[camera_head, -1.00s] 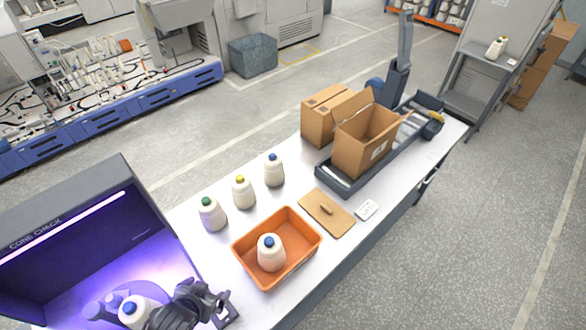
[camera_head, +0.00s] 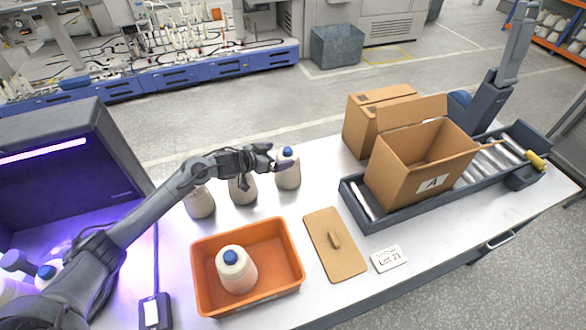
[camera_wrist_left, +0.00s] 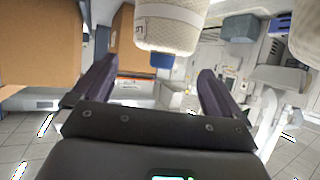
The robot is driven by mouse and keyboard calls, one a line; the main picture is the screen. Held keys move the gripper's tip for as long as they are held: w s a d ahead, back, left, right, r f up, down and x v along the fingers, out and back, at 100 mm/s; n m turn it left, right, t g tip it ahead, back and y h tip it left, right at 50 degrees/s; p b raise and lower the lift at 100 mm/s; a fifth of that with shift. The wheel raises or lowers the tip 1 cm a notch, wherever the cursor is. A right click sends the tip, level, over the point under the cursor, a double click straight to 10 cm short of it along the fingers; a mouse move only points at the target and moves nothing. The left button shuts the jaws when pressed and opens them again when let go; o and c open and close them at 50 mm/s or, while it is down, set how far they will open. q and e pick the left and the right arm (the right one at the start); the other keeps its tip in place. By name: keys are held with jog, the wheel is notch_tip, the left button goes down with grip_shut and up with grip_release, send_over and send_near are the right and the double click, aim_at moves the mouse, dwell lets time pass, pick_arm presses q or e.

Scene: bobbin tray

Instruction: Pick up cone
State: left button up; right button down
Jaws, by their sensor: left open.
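A white cone with a blue tip (camera_head: 288,172) stands upright on the table at the right end of a row of cones. My left gripper (camera_head: 277,163) is beside its upper part and partly overlaps it in the head view. In the left wrist view the cone (camera_wrist_left: 168,28) hangs upside down in the picture, its blue tip pointing down between the spread fingers (camera_wrist_left: 155,75). The left gripper is open and holds nothing. I cannot tell whether a finger touches the cone. Two more cones, one of them here (camera_head: 200,204), are partly hidden by my left arm. My right gripper is not in view.
An orange bin (camera_head: 205,294) holds another blue-tipped cone (camera_head: 237,270). A brown board with a handle (camera_head: 330,262) and a white label (camera_head: 388,259) lie beside it. An open carton (camera_head: 399,176) stands on the conveyor. A purple-lit booth (camera_head: 62,170) stands at left.

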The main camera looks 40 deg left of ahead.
aim_at(291, 151)
pick_arm(q)
jog(key=shift+w+d+f, duration=0.1)
jog(key=shift+w+f, duration=0.2)
jog(key=shift+w, duration=0.25)
jog(key=shift+x, duration=0.8)
jog(key=shift+b+x, duration=0.5)
jog(key=shift+x, duration=2.1)
jog(key=shift+f, duration=0.1)
jog(key=c, duration=1.5)
jog(key=shift+o, duration=0.2)
